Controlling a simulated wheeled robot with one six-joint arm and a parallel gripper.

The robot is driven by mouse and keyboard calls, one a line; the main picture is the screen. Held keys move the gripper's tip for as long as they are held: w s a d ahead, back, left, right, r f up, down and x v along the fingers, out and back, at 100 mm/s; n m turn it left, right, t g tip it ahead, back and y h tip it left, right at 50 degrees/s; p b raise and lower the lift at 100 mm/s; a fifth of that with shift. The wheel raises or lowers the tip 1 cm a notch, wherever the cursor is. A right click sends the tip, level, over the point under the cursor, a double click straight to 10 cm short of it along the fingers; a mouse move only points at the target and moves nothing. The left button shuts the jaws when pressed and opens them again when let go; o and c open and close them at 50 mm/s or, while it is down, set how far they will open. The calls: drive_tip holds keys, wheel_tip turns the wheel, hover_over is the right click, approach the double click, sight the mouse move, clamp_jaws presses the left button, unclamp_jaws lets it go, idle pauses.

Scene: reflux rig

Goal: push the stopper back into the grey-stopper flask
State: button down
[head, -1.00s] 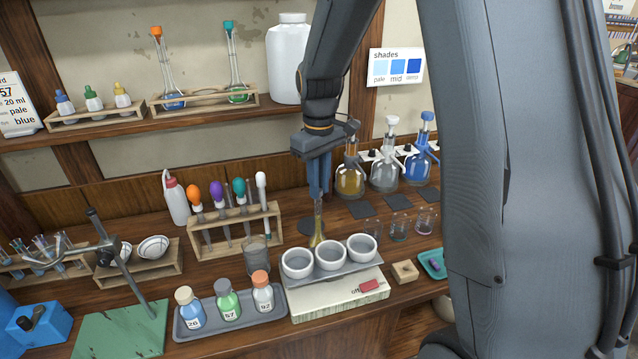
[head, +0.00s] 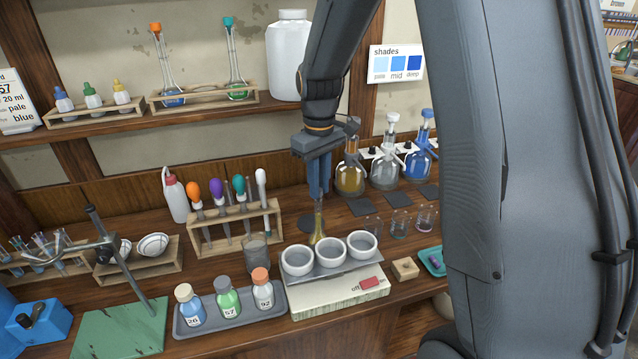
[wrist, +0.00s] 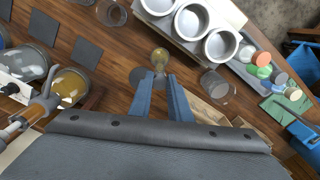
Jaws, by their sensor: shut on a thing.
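A slim-necked flask with amber-yellow liquid (head: 318,232) is upright on the counter, just behind the tray of white cups. Its bulb also shows in the wrist view (wrist: 160,56), just beyond my fingertips. My gripper (head: 319,192) points straight down over the flask, its blue fingers close together at the top of the neck. The fingertips also show in the wrist view (wrist: 161,78). The fingers are shut on the flask's top end, where the stopper is. The stopper itself is hidden between them, so how deep it sits in the neck cannot be seen.
White cups on a grey tray (head: 328,274) stand close in front of the flask. A dark round mat (wrist: 140,76) lies beside it. A pipette rack (head: 236,232) is at left, small glasses (head: 399,225) at right, and large bottles (head: 350,178) behind right.

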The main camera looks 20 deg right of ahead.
drive_tip(key=shift+f, duration=0.1)
drive_tip(key=c, duration=1.6)
unclamp_jaws()
drive_tip(key=shift+o, duration=0.2)
